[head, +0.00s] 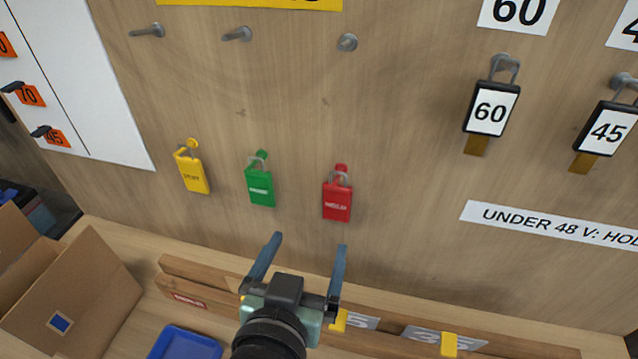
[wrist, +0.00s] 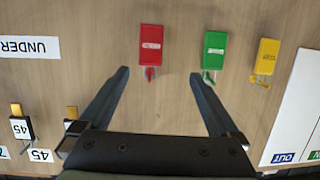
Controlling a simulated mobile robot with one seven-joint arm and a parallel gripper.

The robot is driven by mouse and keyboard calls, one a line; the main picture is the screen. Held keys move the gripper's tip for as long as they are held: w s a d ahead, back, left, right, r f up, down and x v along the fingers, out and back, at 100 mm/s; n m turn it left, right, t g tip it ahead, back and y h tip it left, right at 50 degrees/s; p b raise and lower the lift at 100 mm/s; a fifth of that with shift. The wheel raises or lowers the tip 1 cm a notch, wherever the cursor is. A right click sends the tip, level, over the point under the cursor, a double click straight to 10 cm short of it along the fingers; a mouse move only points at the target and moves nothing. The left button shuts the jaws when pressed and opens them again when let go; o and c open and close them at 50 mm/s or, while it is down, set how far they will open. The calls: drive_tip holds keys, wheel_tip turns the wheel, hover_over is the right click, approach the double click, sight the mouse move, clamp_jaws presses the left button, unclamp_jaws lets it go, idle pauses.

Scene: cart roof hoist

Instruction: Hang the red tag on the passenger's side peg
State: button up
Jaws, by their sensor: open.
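The red tag (head: 337,203) is a padlock-shaped tag hanging by its shackle on a red peg (head: 341,168) on the wooden board. It also shows in the wrist view (wrist: 151,45), where the board appears upside down. My gripper (head: 310,242) is open and empty, below the red and green tags and apart from both. In the wrist view the red tag lies beyond the gap between my two fingers (wrist: 160,73). Three bare grey pegs stick out higher up: left (head: 147,31), middle (head: 238,34) and right (head: 347,42). No readable label marks one as the passenger's side.
A green tag (head: 260,188) and a yellow tag (head: 193,173) hang left of the red one. Black-framed 60 (head: 490,112) and 45 (head: 606,130) tags hang at right. Below are a wooden rail (head: 395,338), a blue tray (head: 184,345) and a cardboard box (head: 78,290).

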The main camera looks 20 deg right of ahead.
sight(336, 201)
drive_tip(key=shift+g, duration=0.5)
drive_tip(key=p+x, duration=0.1)
drive_tip(key=x, duration=0.3)
drive_tip(key=p+x, duration=0.2)
drive_tip(key=x, duration=0.2)
drive_tip(key=d+p+x, duration=0.1)
drive_tip(key=p+x, duration=0.1)
drive_tip(key=x, duration=0.2)
drive_tip(key=shift+d+r, duration=0.25)
clamp_jaws()
drive_tip(key=shift+r, duration=0.1)
drive_tip(key=shift+r, duration=0.1)
drive_tip(key=shift+r+p, duration=0.2)
drive_tip(key=shift+p, duration=0.1)
idle(0.3)
drive_tip(key=shift+f+p+v, duration=0.15)
drive_tip(key=shift+p+v, duration=0.1)
drive_tip(key=shift+v, duration=1)
drive_tip(key=shift+f+p+v, duration=0.1)
drive_tip(key=shift+p+v, duration=0.15)
drive_tip(key=shift+v, duration=0.95)
